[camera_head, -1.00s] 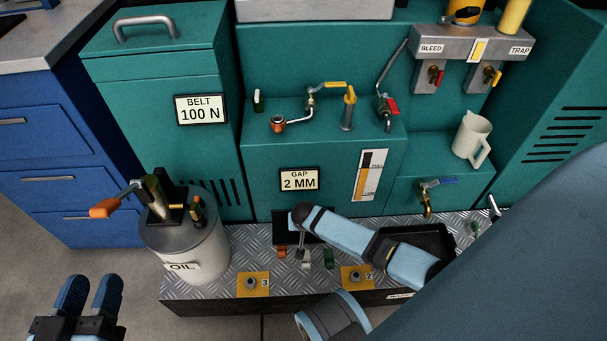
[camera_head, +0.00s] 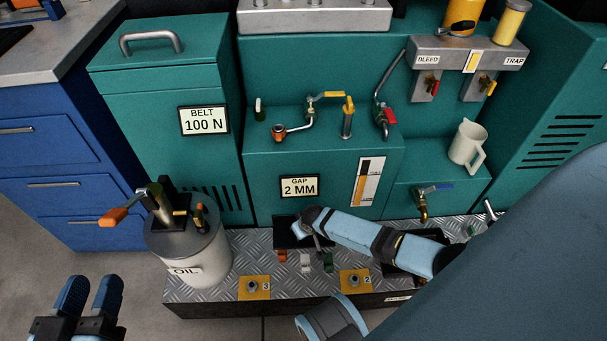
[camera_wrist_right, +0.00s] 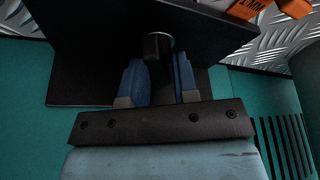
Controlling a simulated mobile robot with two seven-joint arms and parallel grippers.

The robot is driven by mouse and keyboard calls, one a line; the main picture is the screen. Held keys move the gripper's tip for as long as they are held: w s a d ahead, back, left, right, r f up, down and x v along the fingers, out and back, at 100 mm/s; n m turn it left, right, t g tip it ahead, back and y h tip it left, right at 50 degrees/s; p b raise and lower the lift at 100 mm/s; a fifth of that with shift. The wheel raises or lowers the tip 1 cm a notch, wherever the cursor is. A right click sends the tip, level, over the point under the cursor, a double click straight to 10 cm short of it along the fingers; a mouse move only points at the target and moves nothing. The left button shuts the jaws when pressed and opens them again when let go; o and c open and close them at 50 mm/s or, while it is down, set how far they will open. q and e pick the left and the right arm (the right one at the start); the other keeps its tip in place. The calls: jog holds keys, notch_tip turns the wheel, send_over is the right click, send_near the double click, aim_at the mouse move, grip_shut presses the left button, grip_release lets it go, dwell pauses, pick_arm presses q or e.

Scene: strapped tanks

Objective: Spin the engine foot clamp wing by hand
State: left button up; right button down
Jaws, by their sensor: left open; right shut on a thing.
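My right arm reaches in from the right in the head view, its end low over the ribbed metal plinth (camera_head: 215,290) in front of the green machine. In the right wrist view my right gripper (camera_wrist_right: 160,75) has its two blue fingers on either side of a small black part (camera_wrist_right: 157,46), which looks like the clamp wing, and is shut on it. A dark plate stands behind that part, and the wing's far side is hidden. My left gripper (camera_head: 92,292) is open and empty at the lower left, apart from everything.
An oil can (camera_head: 188,250) with an orange-handled lever stands at the plinth's left end. Yellow foot plates marked 3 (camera_head: 253,288) and 2 (camera_head: 355,282) lie at the front edge. Small orange, white and green pieces (camera_head: 306,262) sit beside my right arm. A jug (camera_head: 467,145) stands at right.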

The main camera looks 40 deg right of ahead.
jog(key=n+y, duration=0.1)
jog(key=n, duration=0.2)
jog(key=shift+s, duration=0.1)
jog(key=n, duration=0.1)
jog(key=n+y+b, duration=0.1)
jog(key=n, duration=0.1)
jog(key=shift+f+g+b, duration=0.2)
jog(key=shift+g+b, duration=0.1)
jog(key=shift+n+y+b, duration=0.3)
jog(key=shift+n+b, duration=0.15)
jog(key=shift+n, duration=0.25)
jog(key=c, duration=1.1)
grip_release()
jog(key=shift+r, duration=0.2)
jog(key=shift+o, duration=0.2)
